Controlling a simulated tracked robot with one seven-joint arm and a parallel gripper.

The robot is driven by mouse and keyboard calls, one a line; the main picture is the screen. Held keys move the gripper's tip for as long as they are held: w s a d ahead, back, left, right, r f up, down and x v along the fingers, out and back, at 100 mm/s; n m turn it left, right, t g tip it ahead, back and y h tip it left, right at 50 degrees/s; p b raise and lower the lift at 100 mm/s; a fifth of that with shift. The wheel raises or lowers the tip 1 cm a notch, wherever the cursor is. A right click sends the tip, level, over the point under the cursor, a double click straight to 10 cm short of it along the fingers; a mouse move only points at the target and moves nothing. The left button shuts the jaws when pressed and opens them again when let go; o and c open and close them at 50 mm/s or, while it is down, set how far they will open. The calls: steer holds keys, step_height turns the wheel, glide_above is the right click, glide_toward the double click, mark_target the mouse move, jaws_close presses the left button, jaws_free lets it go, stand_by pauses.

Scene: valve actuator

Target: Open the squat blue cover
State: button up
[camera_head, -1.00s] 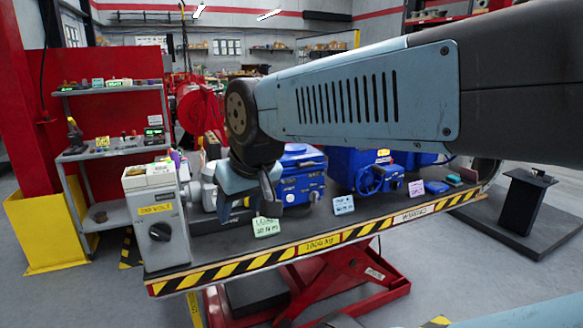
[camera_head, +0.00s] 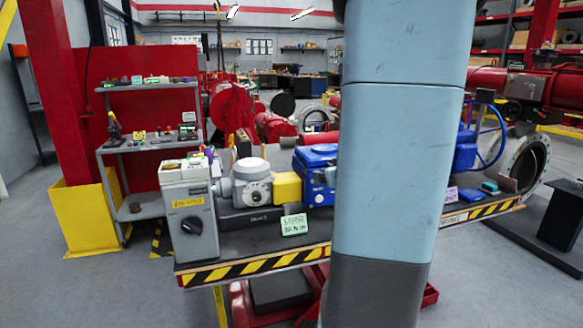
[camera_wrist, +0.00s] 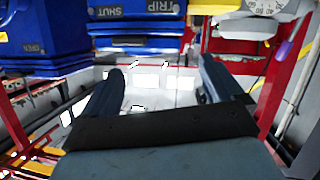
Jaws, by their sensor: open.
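A blue actuator unit (camera_head: 318,158) with a low blue lid on top stands on the bench, partly hidden behind my arm. In the wrist view, which looks upside down, one blue housing (camera_wrist: 40,38) is at the upper left. Another blue housing (camera_wrist: 135,20), lettered "TRIP" and "SHUT", is at the top middle. I cannot tell which of these carries the squat cover. My gripper (camera_wrist: 160,66) is open, with nothing between its fingers and apart from both housings. It does not show in the head view.
The bench (camera_head: 250,262) has a striped front edge. On it are a grey box with a black knob (camera_head: 188,222), a grey round-topped actuator (camera_head: 250,180), a yellow block (camera_head: 287,188) and a green card (camera_head: 294,225). A blue handwheel (camera_head: 492,140) is right of my arm.

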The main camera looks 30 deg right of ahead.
steer(key=s+d+f+t+y, duration=0.1)
steer(key=s+d+f+t, duration=0.25)
steer(key=s+d, duration=0.2)
glide_toward(326, 157)
steer(key=w+d+f, duration=0.3)
steer(key=w+d, duration=0.1)
steer(key=shift+w+d+m+t, duration=0.2)
steer(key=shift+w+m+t, duration=0.1)
steer(key=shift+w+t, duration=0.05)
steer(key=shift+f, duration=0.1)
